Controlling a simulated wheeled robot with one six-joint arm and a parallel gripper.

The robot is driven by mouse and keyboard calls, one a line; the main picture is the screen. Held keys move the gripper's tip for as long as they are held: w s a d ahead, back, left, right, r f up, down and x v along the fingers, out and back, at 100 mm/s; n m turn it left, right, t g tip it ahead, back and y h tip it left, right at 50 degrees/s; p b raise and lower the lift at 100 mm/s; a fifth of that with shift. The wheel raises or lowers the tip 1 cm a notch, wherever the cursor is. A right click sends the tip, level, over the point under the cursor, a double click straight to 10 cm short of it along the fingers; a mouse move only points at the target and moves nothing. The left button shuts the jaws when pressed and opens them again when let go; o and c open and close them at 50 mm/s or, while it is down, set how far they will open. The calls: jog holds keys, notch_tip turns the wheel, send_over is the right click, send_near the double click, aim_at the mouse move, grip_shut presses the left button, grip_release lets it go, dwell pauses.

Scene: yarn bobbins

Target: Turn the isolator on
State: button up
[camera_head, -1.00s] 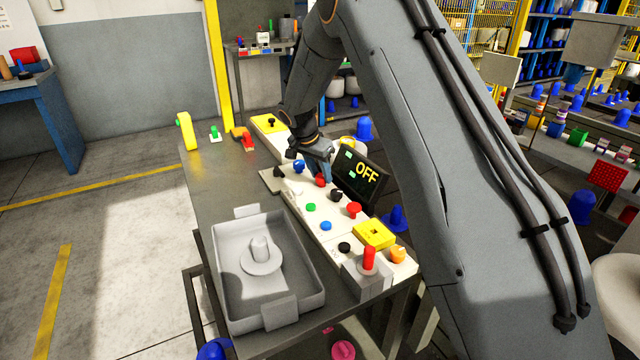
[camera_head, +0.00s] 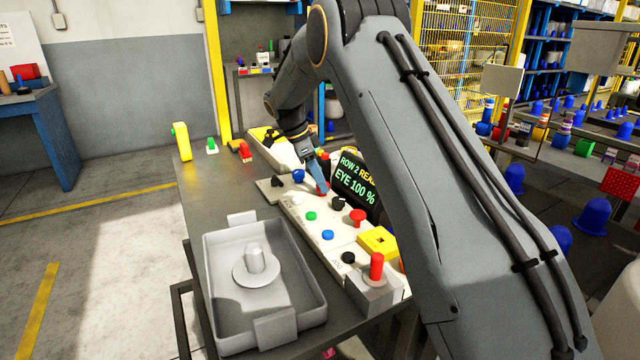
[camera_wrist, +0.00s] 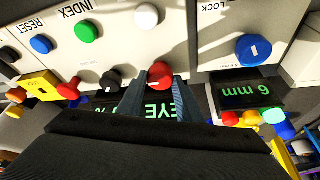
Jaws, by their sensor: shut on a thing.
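A white control panel (camera_head: 318,215) with coloured knobs and buttons stands on the table. My gripper (camera_head: 318,184) is shut on a red knob (camera_head: 322,190) near the panel's far end, beside the display. In the wrist view the red knob (camera_wrist: 160,73) sits between the two finger tips (camera_wrist: 161,84). I take this knob to be the isolator; no label for it is readable. The display (camera_head: 357,183) is lit and reads "ROW 2 READ..." and "EYE 100 %", its right end hidden by my arm.
A grey tray (camera_head: 216,290) with a spool-shaped part is at the front of the table. A white button (camera_wrist: 146,17), a black knob (camera_wrist: 109,81) and a blue knob (camera_wrist: 253,50) are close to my fingers. A red-topped lever (camera_head: 376,268) stands at the near end.

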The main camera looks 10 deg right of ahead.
jog(key=shift+m, duration=0.3)
dwell(0.4)
jog(key=o, duration=1)
jog(key=v, duration=0.7)
jog(key=shift+w+a+r+b, duration=0.1)
jog(key=shift+a+r+b, duration=0.05)
jog(key=shift+r+b, duration=0.25)
